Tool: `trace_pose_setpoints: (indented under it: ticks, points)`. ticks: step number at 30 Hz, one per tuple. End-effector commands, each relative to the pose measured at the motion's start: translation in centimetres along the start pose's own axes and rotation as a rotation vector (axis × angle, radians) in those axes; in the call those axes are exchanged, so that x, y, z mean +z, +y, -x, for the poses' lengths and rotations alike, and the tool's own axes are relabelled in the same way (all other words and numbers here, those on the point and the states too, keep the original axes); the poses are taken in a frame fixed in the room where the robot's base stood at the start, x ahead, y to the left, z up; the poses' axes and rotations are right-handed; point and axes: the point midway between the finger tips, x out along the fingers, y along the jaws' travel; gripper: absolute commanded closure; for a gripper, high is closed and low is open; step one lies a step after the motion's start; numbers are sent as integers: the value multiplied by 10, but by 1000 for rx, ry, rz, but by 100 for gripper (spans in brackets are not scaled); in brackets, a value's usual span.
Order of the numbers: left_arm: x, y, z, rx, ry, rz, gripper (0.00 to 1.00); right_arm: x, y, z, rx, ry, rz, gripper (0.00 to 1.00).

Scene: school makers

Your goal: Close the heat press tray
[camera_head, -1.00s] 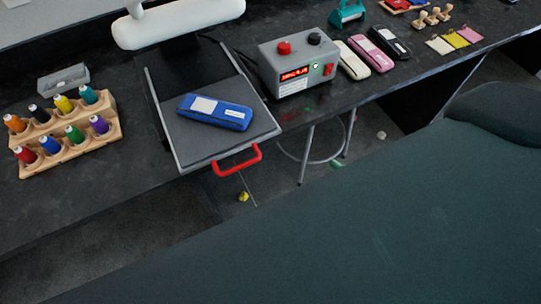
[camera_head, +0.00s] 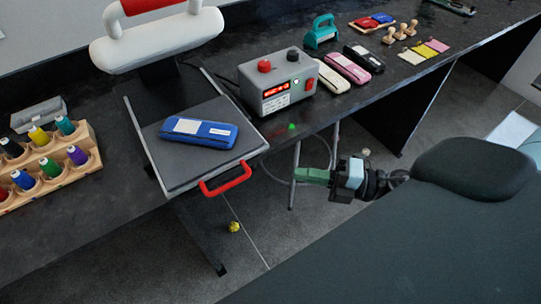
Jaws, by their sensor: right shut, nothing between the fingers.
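The heat press tray (camera_head: 176,178) is a dark flat plate in a grey frame, pulled out toward the table's front edge. Its red handle (camera_head: 226,182) overhangs that edge. A blue case (camera_head: 222,133) with a white label lies on the tray. The white upper part of the heat press (camera_head: 150,45) stands behind the tray. My right gripper (camera_head: 304,174) has green fingers and is shut and empty, in front of the table edge. It is to the right of the red handle and apart from it. My left gripper is not in view.
A grey control box (camera_head: 278,83) with a red display stands right of the tray. A wooden rack (camera_head: 48,168) of colourful thread spools is at the left. White, pink and black cases (camera_head: 347,69) lie right of the box. A stool (camera_head: 292,185) stands below.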

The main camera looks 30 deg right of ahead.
Motion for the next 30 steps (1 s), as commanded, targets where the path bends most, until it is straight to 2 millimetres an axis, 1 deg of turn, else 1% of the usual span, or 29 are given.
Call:
trace_pose_setpoints:
  ticks: [1, 9, 12, 16, 21, 30]
  points:
    - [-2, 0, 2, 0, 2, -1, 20, 1, 4, -11, 6, 0, 2, 100]
    - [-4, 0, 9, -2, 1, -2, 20, 1, 4, -61, 6, -2, 1, 100]
    - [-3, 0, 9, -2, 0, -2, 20, 12, 2, -71, 3, -3, 1, 100]
    - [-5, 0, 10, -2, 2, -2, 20, 21, 1, -80, 2, -2, 0, 100]
    - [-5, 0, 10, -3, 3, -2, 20, 28, 1, -87, 1, -2, -1, 100]
    - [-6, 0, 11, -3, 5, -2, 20, 28, 0, -87, 0, -1, -2, 100]
